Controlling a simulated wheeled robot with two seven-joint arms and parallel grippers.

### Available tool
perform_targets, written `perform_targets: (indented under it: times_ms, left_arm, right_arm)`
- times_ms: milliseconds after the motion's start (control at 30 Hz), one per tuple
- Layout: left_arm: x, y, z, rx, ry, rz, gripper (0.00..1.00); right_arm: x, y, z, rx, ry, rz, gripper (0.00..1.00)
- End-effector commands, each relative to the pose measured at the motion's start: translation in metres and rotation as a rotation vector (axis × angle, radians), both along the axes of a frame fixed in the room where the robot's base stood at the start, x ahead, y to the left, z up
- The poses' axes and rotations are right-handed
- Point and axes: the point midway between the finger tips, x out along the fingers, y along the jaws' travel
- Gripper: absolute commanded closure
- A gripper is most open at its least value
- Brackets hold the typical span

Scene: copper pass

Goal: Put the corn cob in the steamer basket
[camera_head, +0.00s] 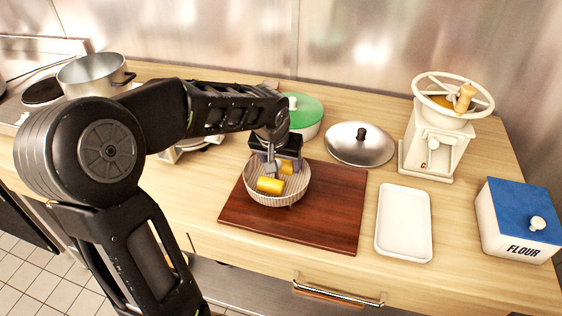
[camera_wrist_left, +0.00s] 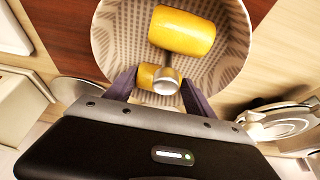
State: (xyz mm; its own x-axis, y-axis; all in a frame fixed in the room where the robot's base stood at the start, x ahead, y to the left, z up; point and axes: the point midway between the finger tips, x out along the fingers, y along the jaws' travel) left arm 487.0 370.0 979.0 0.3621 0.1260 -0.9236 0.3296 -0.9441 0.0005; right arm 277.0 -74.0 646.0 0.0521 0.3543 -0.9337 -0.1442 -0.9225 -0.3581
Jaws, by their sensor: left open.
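The steamer basket (camera_head: 300,192) is a round, pale, patterned bowl on a dark red-brown board; it also fills the upper part of the left wrist view (camera_wrist_left: 232,62). A yellow corn cob piece (camera_head: 270,185) lies inside it, on the near side, and shows large in the left wrist view (camera_wrist_left: 182,30). A second yellow piece (camera_head: 287,168) lies further back, partly hidden behind a grey metal stub (camera_wrist_left: 166,80). My left gripper (camera_head: 276,166) is open over the basket, its fingers (camera_wrist_left: 160,88) either side of the stub and second piece. Contact is unclear. My right gripper is not in view.
The board (camera_head: 335,225) has bare room around the basket. A white tray (camera_head: 403,222), a flour box (camera_head: 515,222), a mill (camera_head: 437,140), a metal lid (camera_head: 360,145) and a green-topped container (camera_head: 306,110) stand around it. A pot (camera_head: 92,76) is at the left.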

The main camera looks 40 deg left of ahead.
Motion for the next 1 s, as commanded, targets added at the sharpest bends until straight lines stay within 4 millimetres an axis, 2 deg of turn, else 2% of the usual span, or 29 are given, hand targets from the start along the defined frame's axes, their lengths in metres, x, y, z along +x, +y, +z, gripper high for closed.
perform_targets:
  times_ms: [133,267,700,833,1000]
  left_arm:
    - [0.000,0.000,0.006,0.000,0.000,0.000,0.37]
    - [-0.005,-0.002,0.018,0.000,-0.004,0.001,0.37]
    - [-0.036,-0.013,0.097,0.001,-0.004,0.000,0.37]
    - [-0.042,-0.015,0.110,-0.001,-0.002,0.001,0.37]
    - [-0.044,-0.016,0.114,-0.001,0.000,0.000,0.37]
  right_arm:
    - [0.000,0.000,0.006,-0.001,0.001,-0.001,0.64]
    - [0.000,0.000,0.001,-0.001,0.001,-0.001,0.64]
    - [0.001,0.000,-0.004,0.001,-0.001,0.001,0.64]
    - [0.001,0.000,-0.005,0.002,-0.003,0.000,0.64]
    - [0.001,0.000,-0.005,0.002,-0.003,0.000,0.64]
